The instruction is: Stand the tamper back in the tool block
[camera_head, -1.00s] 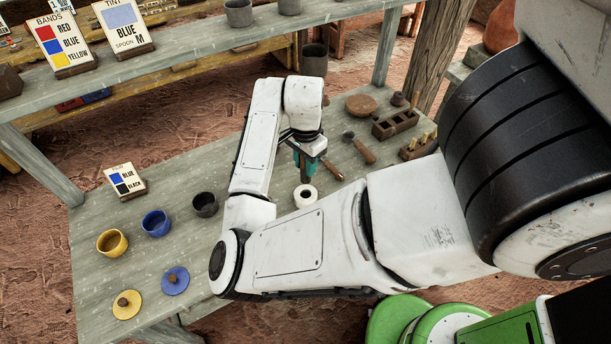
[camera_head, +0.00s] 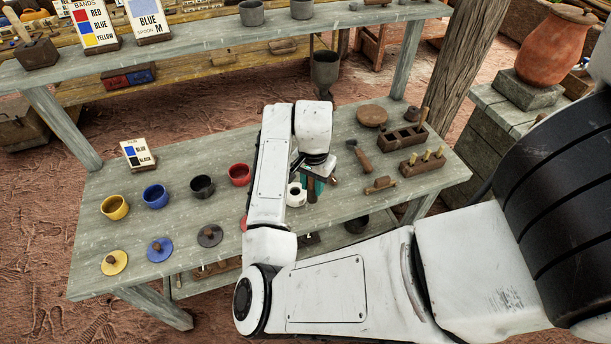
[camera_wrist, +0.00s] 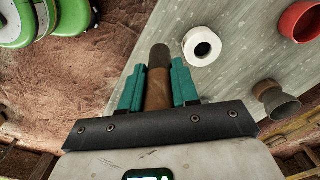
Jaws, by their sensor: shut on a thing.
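My gripper (camera_wrist: 158,66) is shut on the tamper (camera_wrist: 157,88), a round brown shaft with a dark grey end, clasped between two teal fingers. In the head view my gripper (camera_head: 312,182) is low over the bench, right beside a white ring-shaped thing, and the tamper is mostly hidden. Whether the tamper touches the bench is unclear. A dark brown block (camera_head: 402,140) with square compartments stands at the bench's right, with a wooden-handled tool upright at its right end. A second brown block (camera_head: 424,165) in front of it holds several pale pegs. I cannot tell which is the tool block.
The white ring (camera_head: 296,195) stands close by my gripper. A dark-headed wooden tool (camera_head: 360,156) and a small brown tool (camera_head: 380,185) lie between my gripper and the blocks. A red cup (camera_head: 239,174) and other cups stand left. A raised shelf (camera_head: 210,40) runs behind.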

